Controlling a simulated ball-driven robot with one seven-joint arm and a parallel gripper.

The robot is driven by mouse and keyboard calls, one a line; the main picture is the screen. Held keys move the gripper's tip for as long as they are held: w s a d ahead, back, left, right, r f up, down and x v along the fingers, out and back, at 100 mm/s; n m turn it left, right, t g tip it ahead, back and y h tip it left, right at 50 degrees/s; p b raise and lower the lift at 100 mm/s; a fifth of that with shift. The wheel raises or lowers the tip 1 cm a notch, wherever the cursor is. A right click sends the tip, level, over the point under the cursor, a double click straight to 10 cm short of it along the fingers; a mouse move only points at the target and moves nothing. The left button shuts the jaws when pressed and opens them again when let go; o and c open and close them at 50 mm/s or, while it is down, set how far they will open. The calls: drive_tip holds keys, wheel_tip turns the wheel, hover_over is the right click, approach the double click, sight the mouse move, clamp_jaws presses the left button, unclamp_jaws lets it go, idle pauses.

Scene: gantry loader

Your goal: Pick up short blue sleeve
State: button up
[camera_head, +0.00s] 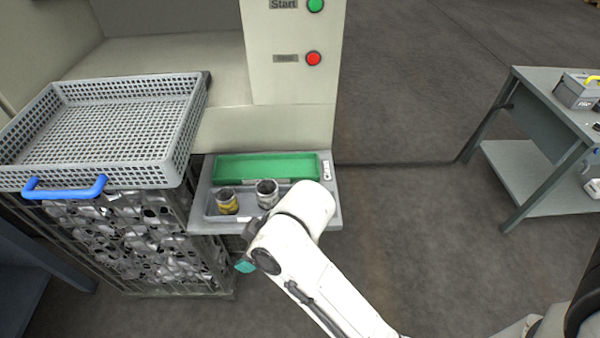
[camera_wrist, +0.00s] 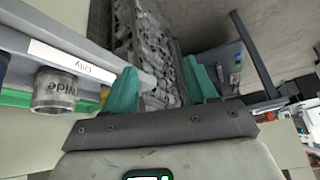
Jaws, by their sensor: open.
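I cannot make out a short blue sleeve for sure. A dark blue patch (camera_wrist: 3,66) is cut off at the left edge of the wrist view, and I cannot tell what it is. A sleeve with a yellow band (camera_head: 228,203) and a grey metal sleeve (camera_head: 267,193) stand in the front compartment of the grey tray (camera_head: 212,228). A grey sleeve marked "wide" (camera_wrist: 54,92) shows in the wrist view. My gripper (camera_wrist: 161,84) is open and empty, its teal fingers apart. In the head view one teal fingertip (camera_head: 245,266) shows below the tray's front edge; my arm hides the rest.
A grey mesh basket (camera_head: 120,118) with a blue handle (camera_head: 65,188) sits left of the tray, above a wire cage of metal parts (camera_head: 140,240). The tray's green back compartment (camera_head: 265,166) looks empty. A grey table (camera_head: 545,95) stands at right; open floor lies between.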

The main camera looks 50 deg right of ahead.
drive_tip(key=w+d+r+n+p, duration=0.1)
drive_tip(key=w+d+r+n, duration=0.2)
drive_tip(key=w+r+n, duration=0.8)
drive_tip(key=s+d+f+n+g, duration=0.1)
drive_tip(key=s+d, duration=0.1)
drive_tip(key=d, duration=0.3)
drive_tip(key=s+d+n+g+h, duration=0.1)
drive_tip(key=s+d+g, duration=0.1)
drive_tip(key=d, duration=0.3)
drive_tip(key=s+d+f+n+g+h, duration=0.1)
drive_tip(key=s+d+n+g, duration=0.1)
drive_tip(key=s+d, duration=0.2)
drive_tip(key=shift+d+f, duration=0.3)
drive_tip(key=shift+d, duration=0.4)
drive_tip(key=shift+s+d+f+g, duration=0.4)
drive_tip(key=shift+s+d+f, duration=0.1)
drive_tip(key=shift+s+f, duration=0.15)
wheel_tip(320, 180, down, 4)
drive_tip(key=shift+w+r, duration=0.1)
drive_tip(key=shift+r, duration=0.1)
drive_tip(key=shift+d+f+p, duration=0.15)
drive_tip(key=shift+f+p, duration=0.05)
drive_tip(key=shift+f, duration=1.4)
drive_tip(key=shift+d+f+p, duration=0.1)
drive_tip(key=shift+f+p, duration=0.1)
drive_tip(key=shift+f, duration=1.4)
drive_tip(key=shift+c, duration=0.4)
